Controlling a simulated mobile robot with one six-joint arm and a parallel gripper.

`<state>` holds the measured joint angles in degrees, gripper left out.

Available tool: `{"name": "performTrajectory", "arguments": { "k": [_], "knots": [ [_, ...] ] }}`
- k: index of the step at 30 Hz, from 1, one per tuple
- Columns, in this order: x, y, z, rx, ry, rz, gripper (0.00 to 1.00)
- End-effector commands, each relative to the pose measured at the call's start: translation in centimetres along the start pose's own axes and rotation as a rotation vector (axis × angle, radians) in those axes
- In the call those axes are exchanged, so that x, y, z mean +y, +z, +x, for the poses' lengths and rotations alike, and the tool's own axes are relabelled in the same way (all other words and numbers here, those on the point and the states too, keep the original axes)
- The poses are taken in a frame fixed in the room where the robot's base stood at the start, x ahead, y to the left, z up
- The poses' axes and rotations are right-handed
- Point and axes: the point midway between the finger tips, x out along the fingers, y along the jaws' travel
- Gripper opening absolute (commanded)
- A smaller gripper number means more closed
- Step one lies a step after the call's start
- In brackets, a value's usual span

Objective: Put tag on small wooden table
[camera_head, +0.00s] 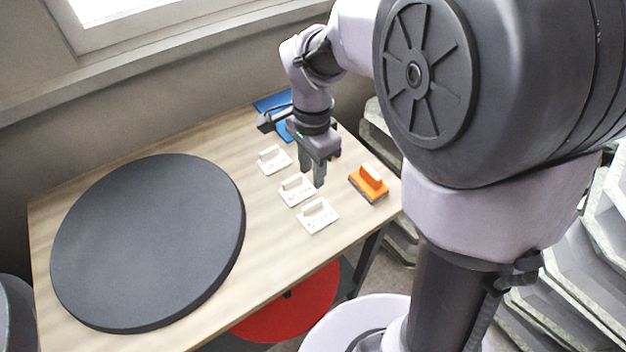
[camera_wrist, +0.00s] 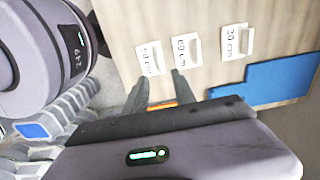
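Three white tags with upright handles lie in a row on the wooden table: the rear tag (camera_head: 273,160), the middle tag (camera_head: 296,189) and the front tag (camera_head: 317,216). In the wrist view the right tag (camera_wrist: 235,42) reads 30 cm; the middle tag (camera_wrist: 184,50) and left tag (camera_wrist: 150,59) carry lettering that is harder to read. The wooden table (camera_head: 130,160) bears them all. My gripper (camera_head: 313,182) is above the table beside the middle tag. It also shows in the wrist view (camera_wrist: 161,77), with its fingers apart and nothing between the tips.
A large black disc (camera_head: 150,240) covers the table's left part. An orange block (camera_head: 369,183) lies near the right edge. A blue flat piece (camera_wrist: 265,82) lies beyond the tags. A red round thing (camera_head: 290,305) is below the table. Grey moulds (camera_head: 590,220) stand at the right.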

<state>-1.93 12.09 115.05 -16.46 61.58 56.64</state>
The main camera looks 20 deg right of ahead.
Motion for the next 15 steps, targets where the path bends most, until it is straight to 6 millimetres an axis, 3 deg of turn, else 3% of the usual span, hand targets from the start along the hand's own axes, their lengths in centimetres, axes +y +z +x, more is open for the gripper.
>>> {"name": "performTrajectory", "arguments": {
  "k": [4, 8, 12, 15],
  "knots": [
    [3.0, 1.5, -5.0, 0.011, -0.13, -0.182, 0.32],
    [8.2, 4.2, -9.2, 0.074, -0.311, -0.477, 0.32],
    [12.5, 6.5, -10.6, 0.178, -0.454, -0.734, 0.32],
    [13.8, 7.3, -10.7, 0.225, -0.498, -0.824, 0.32]
  ]
}}
